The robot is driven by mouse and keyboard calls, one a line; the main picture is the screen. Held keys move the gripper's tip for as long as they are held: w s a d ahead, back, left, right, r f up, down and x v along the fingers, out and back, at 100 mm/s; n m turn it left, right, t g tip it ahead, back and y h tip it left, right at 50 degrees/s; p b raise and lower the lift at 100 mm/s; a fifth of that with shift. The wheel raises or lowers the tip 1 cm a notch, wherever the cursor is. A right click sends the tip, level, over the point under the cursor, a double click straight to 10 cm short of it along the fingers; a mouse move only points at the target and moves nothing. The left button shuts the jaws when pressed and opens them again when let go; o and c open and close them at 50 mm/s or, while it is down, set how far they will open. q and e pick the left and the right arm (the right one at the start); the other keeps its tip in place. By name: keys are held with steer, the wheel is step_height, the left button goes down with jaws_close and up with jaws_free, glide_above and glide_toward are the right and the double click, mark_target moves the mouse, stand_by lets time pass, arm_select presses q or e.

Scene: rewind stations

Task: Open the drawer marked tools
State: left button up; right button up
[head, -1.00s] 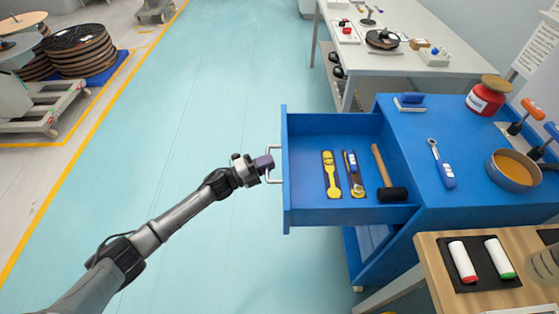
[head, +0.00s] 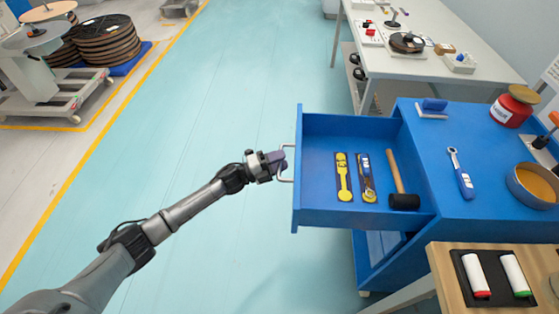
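The blue drawer (head: 318,213) is pulled well out of the blue cabinet (head: 455,206) toward the left. Its front faces away from my view, so no marking can be read. My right gripper is not in view.
A wooden table (head: 440,262) with two rolls stands at the front right. A white bench (head: 430,67) is behind. Floor left of the drawer is clear.

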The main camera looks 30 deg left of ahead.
arm_select(q)
steer(key=p+v, duration=0.2)
steer(key=v, duration=1.1)
steer(key=shift+s+a, duration=0.25)
steer(key=shift+s, duration=0.05)
